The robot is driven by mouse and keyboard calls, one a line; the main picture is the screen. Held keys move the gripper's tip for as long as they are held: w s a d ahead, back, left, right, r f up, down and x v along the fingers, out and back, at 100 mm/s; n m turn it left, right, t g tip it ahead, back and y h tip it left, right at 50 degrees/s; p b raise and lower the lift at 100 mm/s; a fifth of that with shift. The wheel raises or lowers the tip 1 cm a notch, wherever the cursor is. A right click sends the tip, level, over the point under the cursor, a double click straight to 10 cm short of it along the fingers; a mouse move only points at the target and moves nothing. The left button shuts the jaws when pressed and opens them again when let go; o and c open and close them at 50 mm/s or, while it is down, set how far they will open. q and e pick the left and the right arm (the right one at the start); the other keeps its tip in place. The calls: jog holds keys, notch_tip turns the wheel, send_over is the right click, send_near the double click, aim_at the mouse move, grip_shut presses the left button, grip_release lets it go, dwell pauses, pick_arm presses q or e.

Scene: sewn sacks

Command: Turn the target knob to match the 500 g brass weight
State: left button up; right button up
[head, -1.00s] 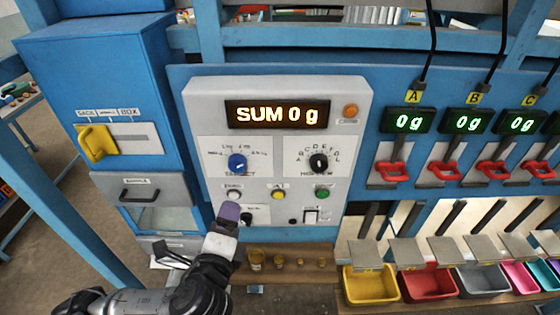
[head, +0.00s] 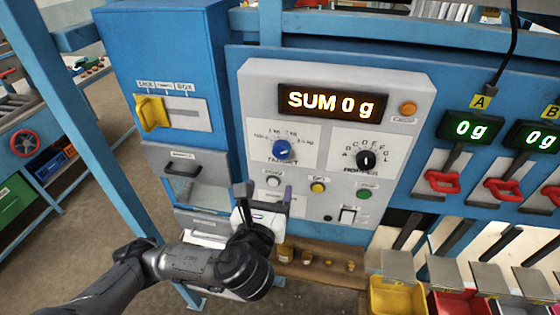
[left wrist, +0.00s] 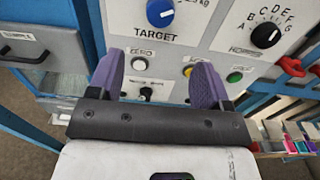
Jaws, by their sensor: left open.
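The blue TARGET knob (head: 282,150) sits on the light grey panel below the display; it also shows at the top of the left wrist view (left wrist: 160,12). A white mark shows on it, but its exact setting is too small to read. Several brass weights (head: 285,255) stand in a row on a wooden ledge under the panel, largest at left; their labels are unreadable. My left gripper (head: 263,192) is open and empty, below the knob and in front of the panel's lower left. Its purple fingers (left wrist: 156,78) stand apart, touching nothing visible. My right gripper is not in view.
The display (head: 332,102) reads SUM 0 g. The black HOPPER knob (head: 366,160) is to the right. The ZERO button (head: 273,182), yellow button (head: 318,187) and green button (head: 364,194) lie below. Red levers (head: 442,182) and coloured bins (head: 398,297) are at the right.

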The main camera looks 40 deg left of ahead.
aim_at(281, 154)
pick_arm(q)
jog(key=p+x, duration=0.1)
jog(key=x, duration=0.9)
jog(key=shift+x, duration=1)
jog(key=shift+c, duration=0.3)
jog(key=c, duration=0.9)
jog(key=shift+o, duration=0.2)
